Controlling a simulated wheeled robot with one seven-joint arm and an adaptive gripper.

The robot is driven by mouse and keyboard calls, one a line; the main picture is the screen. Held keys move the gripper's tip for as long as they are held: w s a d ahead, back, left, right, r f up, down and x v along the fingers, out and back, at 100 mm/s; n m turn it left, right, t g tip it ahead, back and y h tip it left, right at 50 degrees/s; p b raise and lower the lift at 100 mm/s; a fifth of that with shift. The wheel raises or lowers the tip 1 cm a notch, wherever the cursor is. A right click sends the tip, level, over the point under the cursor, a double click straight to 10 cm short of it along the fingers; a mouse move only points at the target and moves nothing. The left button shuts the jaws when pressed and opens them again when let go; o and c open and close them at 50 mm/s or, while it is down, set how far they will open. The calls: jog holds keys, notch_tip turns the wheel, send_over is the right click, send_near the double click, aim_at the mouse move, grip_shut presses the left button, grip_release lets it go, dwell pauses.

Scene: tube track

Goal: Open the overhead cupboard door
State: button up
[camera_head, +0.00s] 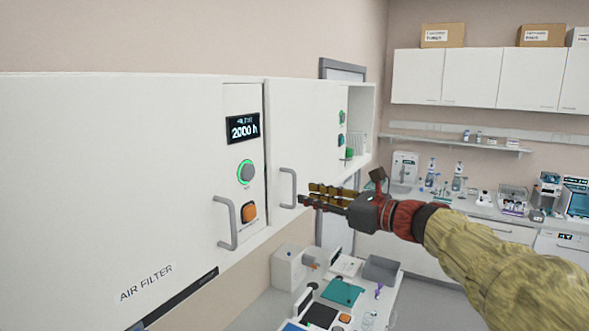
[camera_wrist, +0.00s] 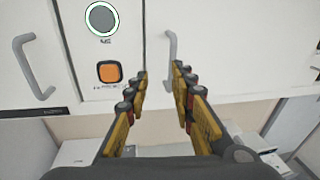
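The white overhead cupboard door (camera_head: 308,125) is in the middle of the head view, and it looks shut. Its grey bar handle (camera_head: 294,188) stands upright near the door's lower left edge. My gripper (camera_head: 304,196) reaches in from the right, with its fingertips close to this handle. In the wrist view the two yellow and dark fingers of my gripper (camera_wrist: 161,74) are apart, with nothing held. The handle (camera_wrist: 171,62) shows between and just beyond the fingertips, nearer the right finger. I cannot tell whether a finger touches it.
Left of the door is the air filter unit (camera_head: 110,190) with its own handle (camera_head: 226,222), a green-ringed dial (camera_head: 246,172) and an orange button (camera_head: 249,212). An open shelf (camera_head: 359,110) is at right. A cluttered bench (camera_head: 385,320) lies below.

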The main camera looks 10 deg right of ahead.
jog(key=w+d+r+m, duration=0.1)
jog(key=p, duration=0.2)
send_over(295, 206)
jog(key=shift+w+r+t, duration=0.35)
jog(key=shift+t, duration=0.05)
jog(key=shift+c, duration=0.8)
jog(key=c, duration=0.4)
grip_shut()
